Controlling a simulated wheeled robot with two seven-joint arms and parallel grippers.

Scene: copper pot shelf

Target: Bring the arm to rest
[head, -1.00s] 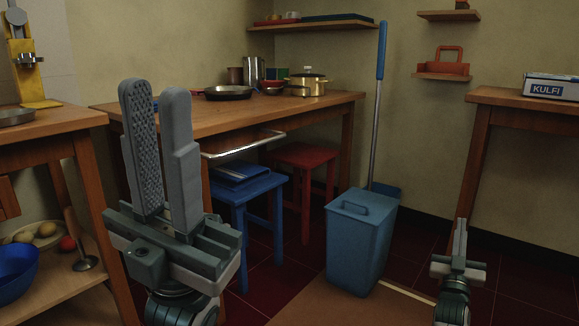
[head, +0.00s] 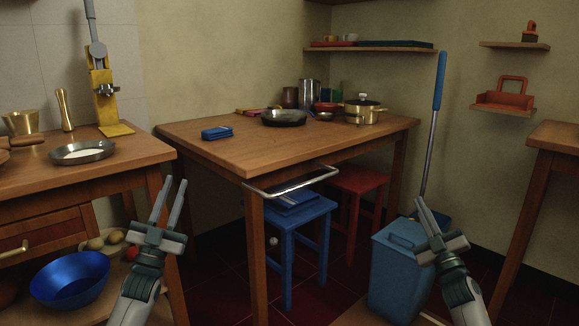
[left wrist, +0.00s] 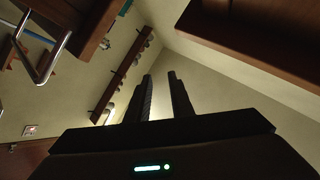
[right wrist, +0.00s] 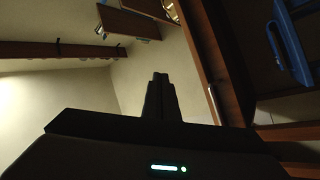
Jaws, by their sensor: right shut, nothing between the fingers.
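My left gripper (head: 175,181) points upward at the lower left in the head view, in front of the gap between the left bench and the middle table. Its fingers stand apart with nothing between them, as the left wrist view (left wrist: 160,78) also shows. My right gripper (head: 421,200) points up at the lower right, in front of the blue bin (head: 398,270). Its fingers are together and empty, also in the right wrist view (right wrist: 160,76). Both grippers appear clear of the furniture.
The wooden table (head: 225,152) has a metal rail (head: 292,182) along its front edge. A blue stool (head: 300,218) and red stool (head: 362,185) stand under it. A left bench (head: 125,153) carries a pan (head: 83,152), with a blue bowl (head: 70,280) below. Another table (head: 555,135) stands right.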

